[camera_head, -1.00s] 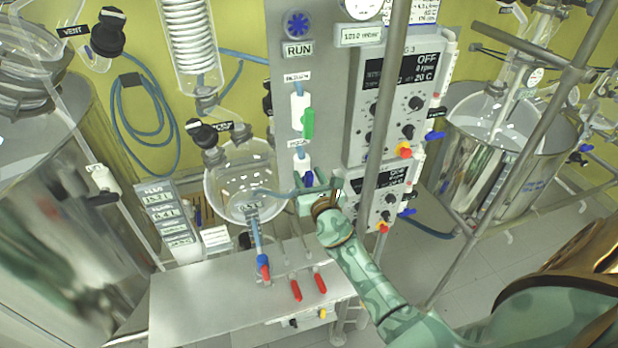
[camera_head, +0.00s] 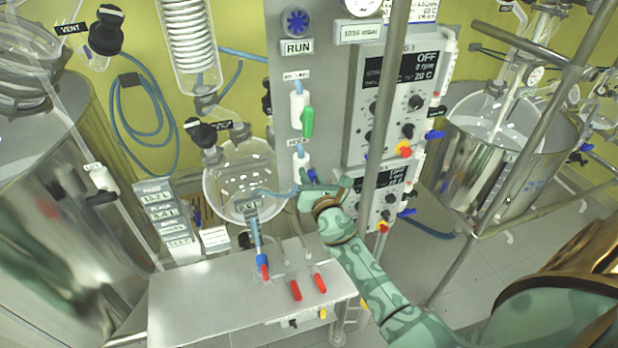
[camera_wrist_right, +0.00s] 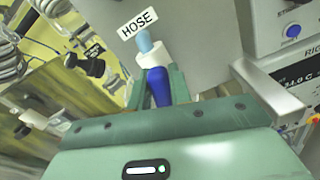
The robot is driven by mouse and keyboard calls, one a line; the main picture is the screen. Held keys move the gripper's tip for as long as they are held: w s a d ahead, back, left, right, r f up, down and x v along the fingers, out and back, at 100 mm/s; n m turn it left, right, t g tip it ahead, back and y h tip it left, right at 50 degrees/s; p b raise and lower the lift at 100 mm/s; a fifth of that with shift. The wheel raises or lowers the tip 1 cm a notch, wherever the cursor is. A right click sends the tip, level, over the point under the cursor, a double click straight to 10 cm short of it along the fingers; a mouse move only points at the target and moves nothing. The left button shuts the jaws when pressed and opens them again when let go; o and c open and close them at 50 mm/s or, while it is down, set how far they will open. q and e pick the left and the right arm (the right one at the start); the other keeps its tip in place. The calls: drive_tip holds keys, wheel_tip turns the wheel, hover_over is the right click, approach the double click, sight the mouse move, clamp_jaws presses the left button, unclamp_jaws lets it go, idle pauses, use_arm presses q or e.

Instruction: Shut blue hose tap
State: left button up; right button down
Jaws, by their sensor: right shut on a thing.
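The blue hose tap has a white body below the HOSE label on the grey panel. In the right wrist view its blue handle (camera_wrist_right: 158,88) lies between the two green fingers of my right gripper (camera_wrist_right: 160,80), which is shut on it. In the head view my right gripper (camera_head: 310,182) is at the tap's white body (camera_head: 300,162), and the fingers mostly hide the handle. My left gripper is not in view.
A green-handled tap (camera_head: 308,121) sits above on the same panel. A vertical metal pole (camera_head: 378,130) stands just right of my right gripper. A round glass flask (camera_head: 238,180) hangs left. Below is a steel table (camera_head: 200,300) with red-handled valves.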

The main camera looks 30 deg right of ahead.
drive_tip(key=m, duration=0.1)
drive_tip(key=m+b, duration=0.1)
drive_tip(key=m, duration=0.1)
drive_tip(key=shift+s+d+f+m, duration=0.1)
drive_tip(key=shift+d+f+m, duration=0.1)
drive_tip(key=shift+d+m, duration=0.1)
drive_tip(key=m, duration=0.2)
drive_tip(key=m+b, duration=0.1)
drive_tip(key=shift+d+f+m, duration=0.15)
drive_tip(key=shift+f+m, duration=0.1)
drive_tip(key=shift+m, duration=0.05)
drive_tip(key=shift+s+d+f+m+b, duration=0.1)
drive_tip(key=shift+f+m+b, duration=0.1)
drive_tip(key=shift+m, duration=0.95)
drive_tip(key=shift+w+d+f+m+b, duration=0.1)
drive_tip(key=shift+f+m+b, duration=0.05)
drive_tip(key=shift+m, duration=1.05)
drive_tip(key=shift+s+f+m+b, duration=0.1)
drive_tip(key=shift+f+m+b, duration=0.1)
drive_tip(key=shift+m, duration=1.25)
drive_tip(key=c, duration=1.3)
unclamp_jaws()
